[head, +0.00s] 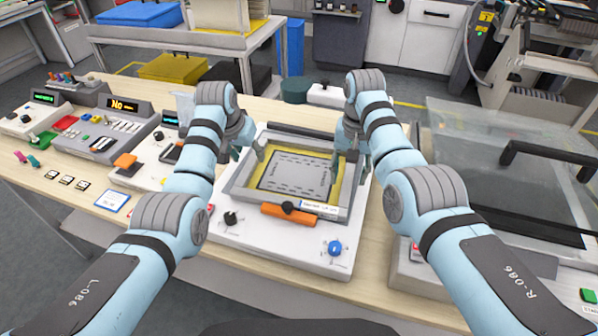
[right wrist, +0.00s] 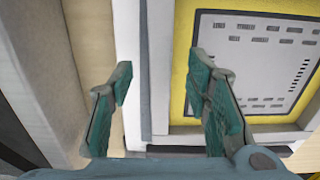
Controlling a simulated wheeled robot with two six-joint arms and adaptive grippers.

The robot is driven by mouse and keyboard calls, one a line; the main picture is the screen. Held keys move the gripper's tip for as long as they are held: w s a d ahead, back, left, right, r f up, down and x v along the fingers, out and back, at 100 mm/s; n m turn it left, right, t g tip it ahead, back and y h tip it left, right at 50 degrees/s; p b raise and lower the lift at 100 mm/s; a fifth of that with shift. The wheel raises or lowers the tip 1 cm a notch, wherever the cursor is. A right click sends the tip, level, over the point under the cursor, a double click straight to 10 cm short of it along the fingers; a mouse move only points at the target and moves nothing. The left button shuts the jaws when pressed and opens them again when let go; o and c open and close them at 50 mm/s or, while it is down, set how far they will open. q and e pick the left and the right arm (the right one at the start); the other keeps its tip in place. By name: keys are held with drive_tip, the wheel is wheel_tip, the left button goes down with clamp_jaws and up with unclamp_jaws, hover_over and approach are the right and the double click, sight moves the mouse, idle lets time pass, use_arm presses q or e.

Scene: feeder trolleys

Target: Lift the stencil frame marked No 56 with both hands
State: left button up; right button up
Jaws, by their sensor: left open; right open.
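The stencil frame (head: 240,180) is a grey rectangular frame with a yellow border around a slotted metal sheet (head: 293,172). It lies on a white printer unit (head: 290,252). A white label (head: 319,209) is at its near right corner, too small to read. My left gripper (head: 249,153) is open at the frame's left side. My right gripper (head: 344,158) is open at its right side. In the right wrist view, the right fingers (right wrist: 160,75) are apart, with the frame's pale side rail (right wrist: 150,30) between them. I cannot tell if either gripper touches the frame.
An orange clamp bar (head: 290,215) and a blue knob (head: 335,248) are at the printer's front. A transparent-lidded unit (head: 490,175) stands to the right. Control boxes, one with a "No" display (head: 124,105), fill the bench (head: 60,190) at left.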

sight(252, 160)
use_arm(q)
drive_tip(key=shift+x, duration=1.6)
use_arm(e)
drive_tip(key=shift+f, duration=1.6)
use_arm(q)
drive_tip(key=shift+c, duration=0.4)
use_arm(e)
drive_tip(key=shift+c, duration=0.4)
use_arm(q)
clamp_jaws()
use_arm(e)
clamp_jaws()
